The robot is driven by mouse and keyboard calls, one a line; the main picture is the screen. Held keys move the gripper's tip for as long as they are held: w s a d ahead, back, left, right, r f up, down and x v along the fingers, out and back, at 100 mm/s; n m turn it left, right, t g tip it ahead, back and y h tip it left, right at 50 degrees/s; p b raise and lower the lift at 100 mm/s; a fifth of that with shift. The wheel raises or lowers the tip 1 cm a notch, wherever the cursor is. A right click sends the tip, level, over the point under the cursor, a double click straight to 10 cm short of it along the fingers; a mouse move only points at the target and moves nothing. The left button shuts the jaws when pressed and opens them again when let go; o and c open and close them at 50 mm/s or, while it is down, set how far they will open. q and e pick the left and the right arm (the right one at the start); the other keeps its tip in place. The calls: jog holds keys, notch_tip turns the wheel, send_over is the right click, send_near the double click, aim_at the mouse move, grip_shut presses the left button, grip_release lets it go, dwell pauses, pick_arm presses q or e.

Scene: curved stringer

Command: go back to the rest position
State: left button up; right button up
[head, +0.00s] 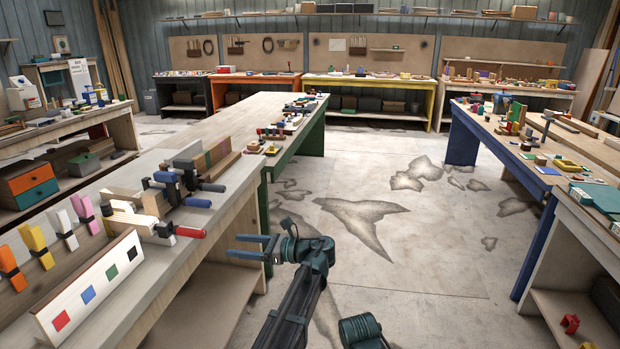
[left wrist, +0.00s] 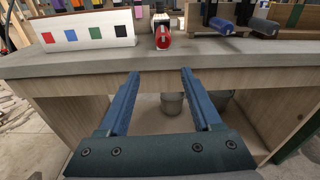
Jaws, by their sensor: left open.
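My left gripper (head: 230,246) is open and empty in the head view. It hangs over the floor to the right of the near left workbench (head: 160,296), with its fingers pointing left towards the bench. In the left wrist view the two blue fingers (left wrist: 160,72) are spread apart with nothing between them. The bench's front edge (left wrist: 165,61) lies beyond the fingertips, and the fingers look clear of it. My right gripper does not show in either view.
Buckets (left wrist: 172,104) stand under the bench. A blue-legged bench (head: 536,179) is at the right. The floor between (head: 420,240) is open.

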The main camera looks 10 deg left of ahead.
pick_arm(q)
jog(key=s+d+f+n+h, duration=0.3)
jog(key=s+d+f+h, duration=0.1)
jog(key=s+f, duration=0.25)
jog(key=s+d+f+n+h, duration=0.3)
jog(key=s+f+n+h, duration=0.1)
jog(key=s+f, duration=0.25)
jog(key=s+d+f+n+g+h, duration=0.1)
jog(key=s+d+f+n+h, duration=0.6)
jog(key=s+d, duration=0.55)
notch_tip(320, 180, up, 12)
jog(key=d+h+p, duration=0.1)
jog(key=p, duration=1.1)
jog(key=shift+d+r+n+g+p, duration=0.2)
jog(key=shift+r+n+g+p, duration=0.1)
jog(key=shift+p, duration=0.1)
jog(key=shift+w+f, duration=0.1)
